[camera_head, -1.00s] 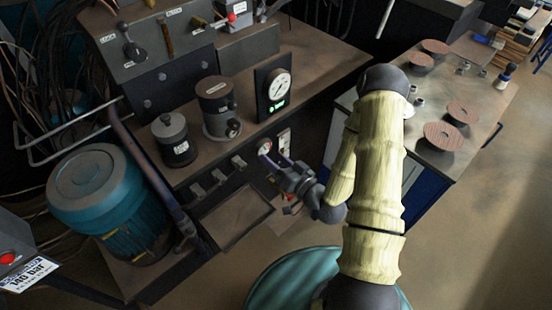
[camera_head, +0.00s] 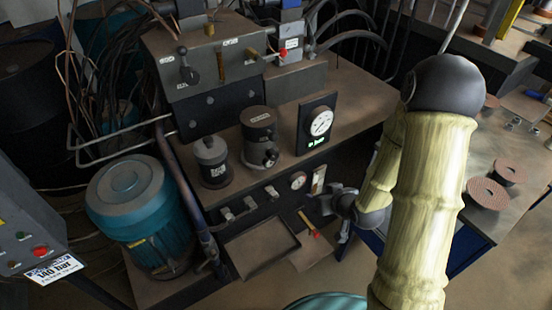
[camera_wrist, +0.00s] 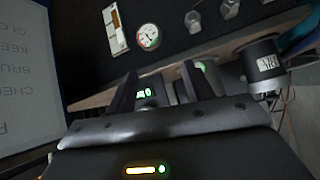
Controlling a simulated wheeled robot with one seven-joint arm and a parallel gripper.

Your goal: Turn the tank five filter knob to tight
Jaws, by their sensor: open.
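Two dark canisters stand on the bench top in the head view: a smaller one (camera_head: 212,163) at left and a larger one (camera_head: 258,130) with a pale label. A dark round knob (camera_head: 271,157) sits low on the larger one's right side. I cannot read which is tank five's filter. My gripper (camera_head: 328,203) is at the bench's front right, below and right of both canisters, apart from them. A labelled canister (camera_wrist: 265,67) shows at right there, upside down.
The front panel has a small gauge (camera_head: 298,181), toggles and a tray (camera_head: 262,245). A teal motor (camera_head: 135,215) is at left. A side table (camera_head: 478,218) with discs is at right.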

